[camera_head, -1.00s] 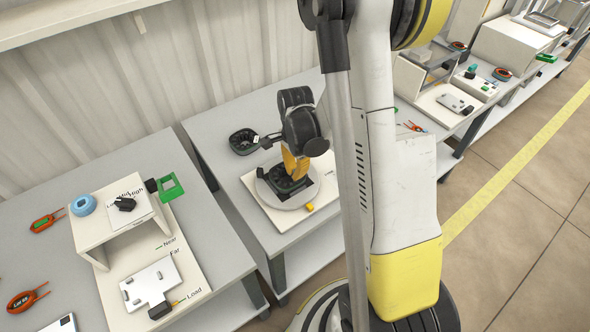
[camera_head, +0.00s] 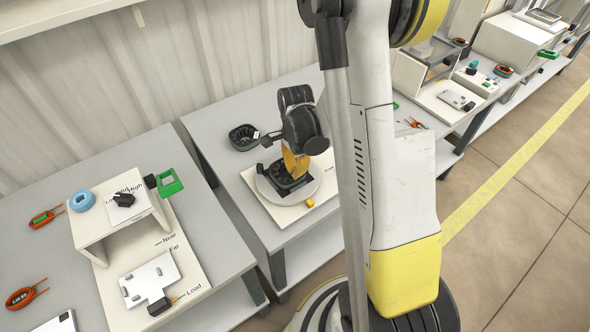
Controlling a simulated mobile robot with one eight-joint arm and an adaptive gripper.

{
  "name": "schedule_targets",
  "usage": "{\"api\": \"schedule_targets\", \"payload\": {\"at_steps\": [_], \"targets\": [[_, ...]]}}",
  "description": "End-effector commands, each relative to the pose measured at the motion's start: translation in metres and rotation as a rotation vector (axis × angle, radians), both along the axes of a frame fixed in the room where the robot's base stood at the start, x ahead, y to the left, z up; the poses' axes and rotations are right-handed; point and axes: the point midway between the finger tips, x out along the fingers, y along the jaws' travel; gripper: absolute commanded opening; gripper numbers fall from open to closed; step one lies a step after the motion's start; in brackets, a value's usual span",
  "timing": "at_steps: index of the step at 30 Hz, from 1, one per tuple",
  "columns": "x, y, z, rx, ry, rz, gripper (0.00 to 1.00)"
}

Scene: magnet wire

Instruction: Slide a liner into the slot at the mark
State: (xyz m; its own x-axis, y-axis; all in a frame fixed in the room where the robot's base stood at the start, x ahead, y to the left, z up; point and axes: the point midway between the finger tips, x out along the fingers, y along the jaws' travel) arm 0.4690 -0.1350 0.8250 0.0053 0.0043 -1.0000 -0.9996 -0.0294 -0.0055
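My gripper (camera_head: 291,166) is at the end of my arm over the middle bench. It reaches down onto a dark part (camera_head: 286,180) on a round grey turntable (camera_head: 312,187). Whether its fingers are apart or closed is too small and too covered to tell. A black bowl-like container (camera_head: 243,137) stands on the bench to the left of the gripper; its contents are unclear. A small yellow-orange block or mark (camera_head: 310,203) lies at the turntable's front edge. No liner or slot can be made out clearly; the arm hides part of the turntable area.
The pale board (camera_head: 283,214) lies under the turntable on the grey bench (camera_head: 222,170). The left bench holds a white stand (camera_head: 88,226), a blue ring (camera_head: 82,201), a green frame (camera_head: 170,184) and orange-handled tools (camera_head: 25,294). More benches stand at the right.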

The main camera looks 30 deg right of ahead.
Motion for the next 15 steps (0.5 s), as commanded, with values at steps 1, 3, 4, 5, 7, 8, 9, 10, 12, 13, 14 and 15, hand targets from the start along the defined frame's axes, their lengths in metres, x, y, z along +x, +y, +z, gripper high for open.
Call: {"api": "schedule_targets", "payload": {"at_steps": [1,3,4,5,7,8,9,10,12,13,14,15], "targets": [[0.0000,0.0000,-0.0016,0.000,0.000,0.000,0.00],[0.0000,0.0000,-0.0027,0.000,0.000,0.000,0.00],[0.0000,0.0000,-0.0031,0.000,0.000,0.000,0.00],[0.0000,0.0000,-0.0036,0.000,0.000,0.000,0.00],[0.0000,0.0000,-0.0046,0.000,0.000,0.000,0.00],[0.0000,0.0000,-0.0051,0.000,0.000,0.000,0.00],[0.0000,0.0000,-0.0057,0.000,0.000,0.000,0.00],[0.0000,0.0000,-0.0061,0.000,0.000,0.000,0.00],[0.0000,0.0000,-0.0072,0.000,0.000,0.000,0.00],[0.0000,0.0000,-0.0076,0.000,0.000,0.000,0.00],[0.0000,-0.0001,-0.0081,0.000,0.000,0.000,0.00],[0.0000,-0.0001,-0.0087,0.000,0.000,0.000,0.00]]}}
